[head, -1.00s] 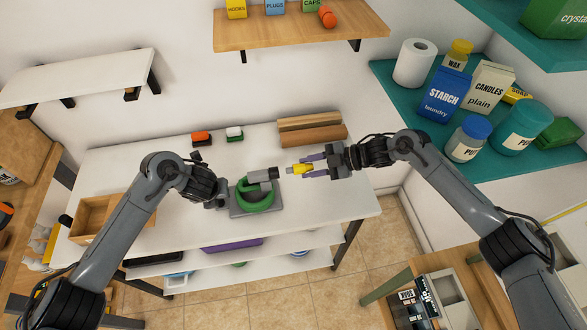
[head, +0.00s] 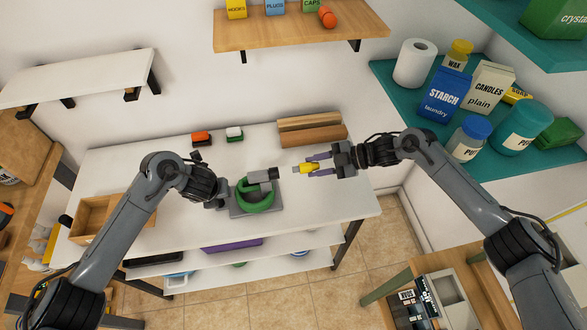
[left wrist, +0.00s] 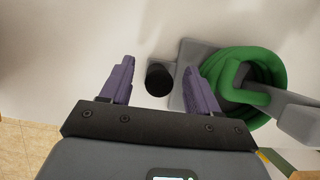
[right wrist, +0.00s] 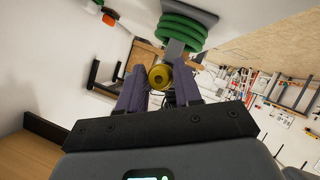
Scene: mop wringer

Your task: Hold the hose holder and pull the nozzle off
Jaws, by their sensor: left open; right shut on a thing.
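The hose holder is a grey plate (head: 238,212) on the white table, carrying a coiled green hose (head: 255,203) and a grey arm with a black end (head: 273,173). The yellow nozzle (head: 307,168), with a grey tip, is held in the air right of the black end, with a gap between them. My right gripper (head: 310,164) is shut on the nozzle, which also shows in the right wrist view (right wrist: 159,77). My left gripper (left wrist: 166,65) is open at the holder's left side. In the left wrist view a black cylinder (left wrist: 159,79) shows between its fingers; contact cannot be told.
A wooden tray (head: 92,215) is at the left. Teal shelves (head: 550,157) with containers stand at the right. The table's front right is clear.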

